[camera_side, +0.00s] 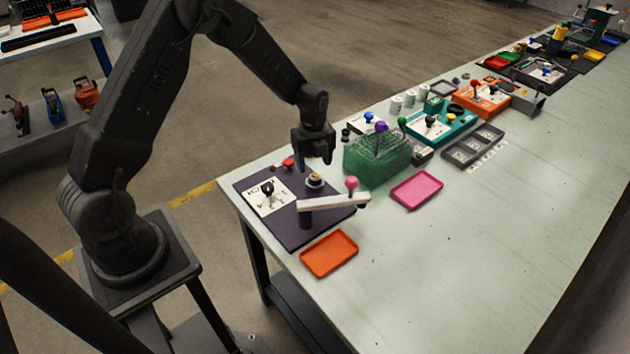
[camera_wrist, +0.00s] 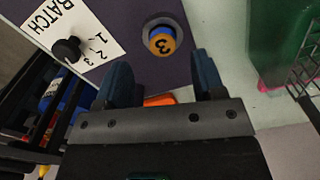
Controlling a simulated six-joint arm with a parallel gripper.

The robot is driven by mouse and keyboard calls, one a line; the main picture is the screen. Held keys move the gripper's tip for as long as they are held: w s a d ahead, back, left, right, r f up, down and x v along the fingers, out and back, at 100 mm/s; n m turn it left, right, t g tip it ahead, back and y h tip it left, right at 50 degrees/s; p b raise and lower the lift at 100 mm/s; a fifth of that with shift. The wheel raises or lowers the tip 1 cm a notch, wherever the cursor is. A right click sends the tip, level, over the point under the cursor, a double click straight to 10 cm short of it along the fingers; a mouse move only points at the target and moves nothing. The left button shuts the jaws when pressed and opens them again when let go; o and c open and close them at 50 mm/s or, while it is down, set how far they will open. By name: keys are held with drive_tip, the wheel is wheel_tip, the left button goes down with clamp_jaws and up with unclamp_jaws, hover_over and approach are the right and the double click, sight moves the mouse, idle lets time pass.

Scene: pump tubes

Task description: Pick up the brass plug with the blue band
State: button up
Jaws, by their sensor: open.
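The brass plug (camera_side: 315,177) sits upright in a round collar on the dark purple board (camera_side: 283,233) in the side view. In the wrist view the plug (camera_wrist: 162,41) shows a brass-orange top marked 3 and some blue at its edge, inside a grey ring (camera_wrist: 148,24). My gripper (camera_side: 315,162) points down above the plug in the side view. In the wrist view its two dark fingers (camera_wrist: 163,74) are apart with nothing between them, and the plug lies just beyond the fingertips.
A white bar with a pink knob (camera_side: 352,184) stands beside the plug. A black-knobbed selector on a white card (camera_side: 270,197) and a red knob (camera_side: 289,162) are on the board. A green rack (camera_side: 372,165) stands to the right; orange (camera_side: 329,254) and pink (camera_side: 417,190) trays lie nearby.

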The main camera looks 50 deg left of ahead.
sight(315, 177)
drive_tip(key=f, duration=0.4)
drive_tip(key=shift+w+d+f, duration=0.1)
drive_tip(key=shift+d+f, duration=0.1)
drive_tip(key=shift+f, duration=0.15)
clamp_jaws()
drive_tip(key=shift+r, duration=0.15)
